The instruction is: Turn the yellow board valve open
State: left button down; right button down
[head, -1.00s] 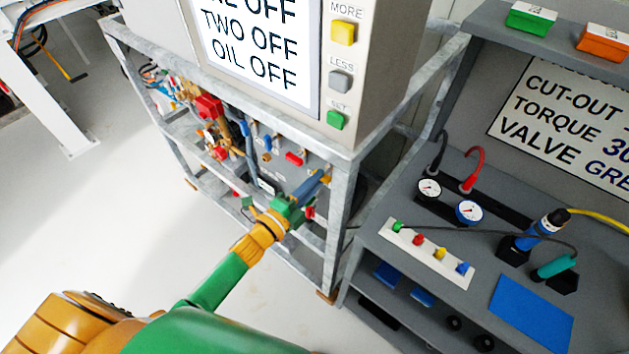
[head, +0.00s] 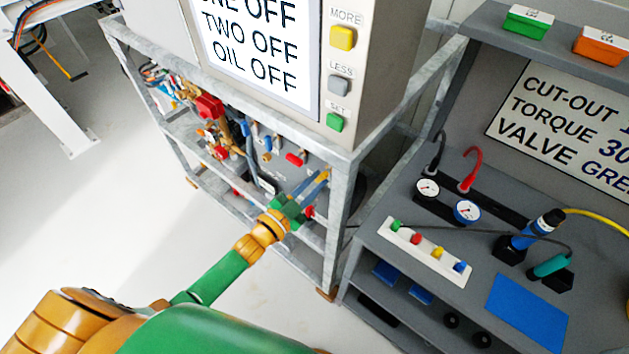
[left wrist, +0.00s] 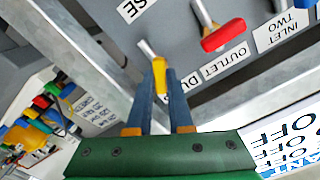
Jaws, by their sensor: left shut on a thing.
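The yellow board valve handle (left wrist: 159,75) is on the grey board. In the left wrist view its metal stem runs to the upper left and the yellow grip points toward my gripper. My left gripper (left wrist: 163,88) is shut on this grip, with a dark blue finger on each side. In the head view my left gripper (head: 318,182) reaches the board beside the frame's corner post, and a bit of the yellow handle (head: 323,175) shows at the fingertips. My right gripper is in neither view.
A red handle (left wrist: 223,35) is close to the right of my fingers in the left wrist view. The galvanised frame post (head: 341,215) stands just right of my gripper. A signed control box (head: 370,50) overhangs above. A bench (head: 400,285) with gauges stands at right.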

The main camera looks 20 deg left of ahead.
pick_arm(q)
jog(key=n, duration=0.6)
jog(key=shift+r, duration=0.15)
dwell(0.5)
jog(key=c, duration=0.8)
grip_release()
jog(key=v, duration=0.7)
